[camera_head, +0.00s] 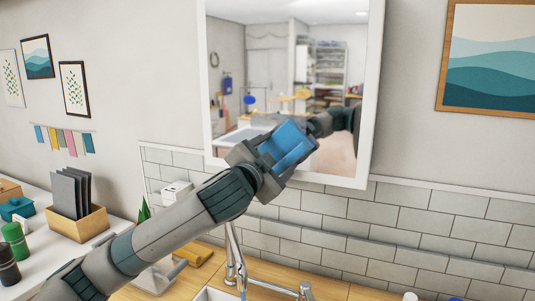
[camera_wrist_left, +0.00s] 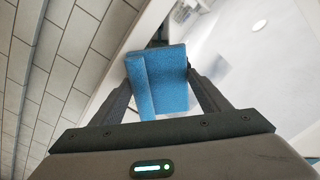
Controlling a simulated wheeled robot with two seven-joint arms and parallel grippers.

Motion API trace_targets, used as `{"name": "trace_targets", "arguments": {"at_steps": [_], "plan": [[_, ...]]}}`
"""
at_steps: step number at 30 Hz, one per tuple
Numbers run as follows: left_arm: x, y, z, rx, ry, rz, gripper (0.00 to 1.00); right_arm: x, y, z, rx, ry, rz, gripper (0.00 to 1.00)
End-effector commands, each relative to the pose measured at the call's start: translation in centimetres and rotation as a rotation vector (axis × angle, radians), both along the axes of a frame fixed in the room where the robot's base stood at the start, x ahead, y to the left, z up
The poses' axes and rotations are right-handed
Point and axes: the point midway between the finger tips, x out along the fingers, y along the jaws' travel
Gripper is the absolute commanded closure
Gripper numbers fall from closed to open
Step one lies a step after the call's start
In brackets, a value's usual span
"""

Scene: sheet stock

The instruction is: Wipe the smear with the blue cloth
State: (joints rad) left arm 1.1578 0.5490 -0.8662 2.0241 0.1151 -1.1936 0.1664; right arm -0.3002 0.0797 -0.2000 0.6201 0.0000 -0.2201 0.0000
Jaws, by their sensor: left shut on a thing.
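The blue cloth (camera_head: 288,146) is a folded blue block held in my left gripper (camera_head: 270,160), in front of the lower part of the white-framed mirror (camera_head: 235,75). In the left wrist view the cloth (camera_wrist_left: 167,85) sits between the two dark fingers of my left gripper (camera_wrist_left: 160,80), which are shut on it. The mirror surface (camera_wrist_left: 255,60) lies beyond it. I cannot tell whether the cloth touches the glass. I cannot make out the smear for certain; the cloth and arm cover part of the mirror. My right gripper is not in view.
A chrome tap (camera_head: 232,262) and a sink stand below the mirror on a wooden counter (camera_head: 335,287). White tiles (camera_head: 420,222) cover the wall beneath it. A wooden file box (camera_head: 78,225) and jars stand at left. A framed wave picture (camera_head: 490,60) hangs at right.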

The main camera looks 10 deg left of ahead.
Motion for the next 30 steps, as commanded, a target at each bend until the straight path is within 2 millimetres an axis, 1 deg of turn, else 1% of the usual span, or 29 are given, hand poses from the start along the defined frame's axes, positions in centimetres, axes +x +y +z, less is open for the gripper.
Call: {"name": "trace_targets", "arguments": {"at_steps": [3, 12, 30], "plan": [[-0.2, -1.0, 0.0, 0.000, -0.001, -0.002, 0.52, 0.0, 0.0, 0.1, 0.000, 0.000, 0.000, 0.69], [-0.6, -2.9, 0.1, 0.001, -0.002, -0.001, 0.52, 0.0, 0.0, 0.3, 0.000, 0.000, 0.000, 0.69], [-0.6, -3.2, 0.2, 0.001, -0.001, 0.001, 0.52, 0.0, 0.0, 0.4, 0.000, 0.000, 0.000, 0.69]]}}
